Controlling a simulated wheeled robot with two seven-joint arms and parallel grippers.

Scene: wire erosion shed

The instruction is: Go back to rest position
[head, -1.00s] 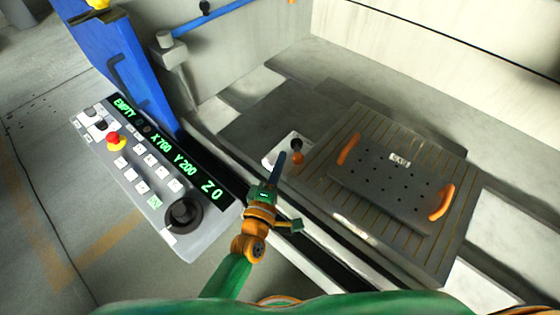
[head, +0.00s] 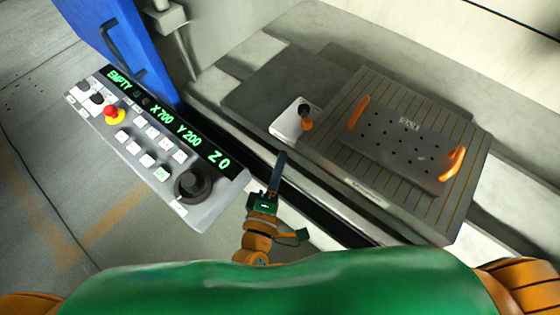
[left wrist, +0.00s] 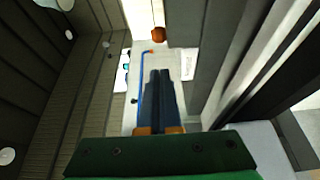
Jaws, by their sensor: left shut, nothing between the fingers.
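My left gripper (head: 279,170) is low in the middle of the head view, beside the machine's front edge and to the right of the control panel. Its dark fingers are together with nothing between them. In the left wrist view the two fingers (left wrist: 160,95) lie side by side, pointing away from the camera. My right gripper shows in neither view.
The control panel (head: 219,190) with a red button and a black knob stands at the left. The slotted machine table (head: 350,187) bears a dark perforated plate (head: 400,145) with orange handles. A white block (head: 288,122) with an orange-and-black knob sits beside it. A blue door (head: 120,45) stands behind the panel.

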